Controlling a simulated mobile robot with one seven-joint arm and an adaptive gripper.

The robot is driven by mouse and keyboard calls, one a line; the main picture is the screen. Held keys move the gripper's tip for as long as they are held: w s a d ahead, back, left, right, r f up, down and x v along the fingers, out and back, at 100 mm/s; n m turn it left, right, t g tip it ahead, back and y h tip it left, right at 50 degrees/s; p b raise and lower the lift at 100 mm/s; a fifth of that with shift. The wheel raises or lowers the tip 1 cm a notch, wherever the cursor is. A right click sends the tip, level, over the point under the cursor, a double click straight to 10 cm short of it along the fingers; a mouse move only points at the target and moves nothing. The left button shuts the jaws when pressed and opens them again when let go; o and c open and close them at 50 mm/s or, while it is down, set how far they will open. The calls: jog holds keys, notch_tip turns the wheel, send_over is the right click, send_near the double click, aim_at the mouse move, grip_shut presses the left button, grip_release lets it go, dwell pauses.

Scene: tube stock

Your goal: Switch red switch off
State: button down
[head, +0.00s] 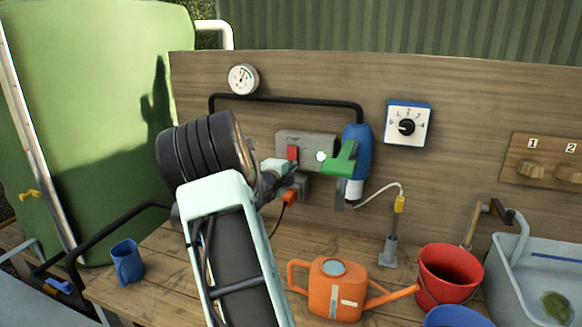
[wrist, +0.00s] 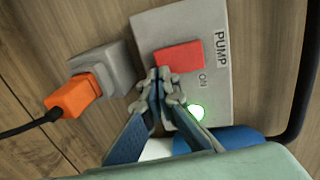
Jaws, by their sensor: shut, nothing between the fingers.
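The red switch (head: 293,153) sits on a grey panel (head: 318,143) on the wooden back wall. In the wrist view the red switch (wrist: 180,57) is a rocker on the panel marked "PUMP", with "ON" printed beside it. A round lamp (wrist: 197,112) on the panel glows green-white. My gripper (wrist: 160,75) is shut and empty. Its fingertips overlap the switch's lower left edge in the wrist view; I cannot tell whether they touch it. In the head view my gripper (head: 286,166) is just below the switch.
An orange plug (wrist: 75,97) in a grey socket is beside the panel. A blue cylinder with a green lever (head: 341,161) stands close to its right. A black pipe (head: 285,97) runs above. An orange watering can (head: 335,290) and red bucket (head: 448,274) are below right.

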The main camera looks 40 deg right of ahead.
jog(key=b, duration=0.1)
jog(key=f+b, duration=0.1)
jog(key=b, duration=0.1)
jog(key=shift+w+d+h, duration=0.1)
jog(key=shift+d+h, duration=0.1)
jog(key=shift+h, duration=0.1)
jog(key=shift+w+d+b, duration=0.1)
jog(key=shift+d+b, duration=0.05)
jog(key=shift+b, duration=1.1)
jog(key=shift+f+t+h+b, duration=0.1)
jog(key=shift+t+h+b, duration=0.2)
jog(key=shift+b, duration=0.25)
jog(key=shift+d+r, duration=0.1)
jog(key=shift+r, duration=0.25)
jog(key=shift+f, duration=0.1)
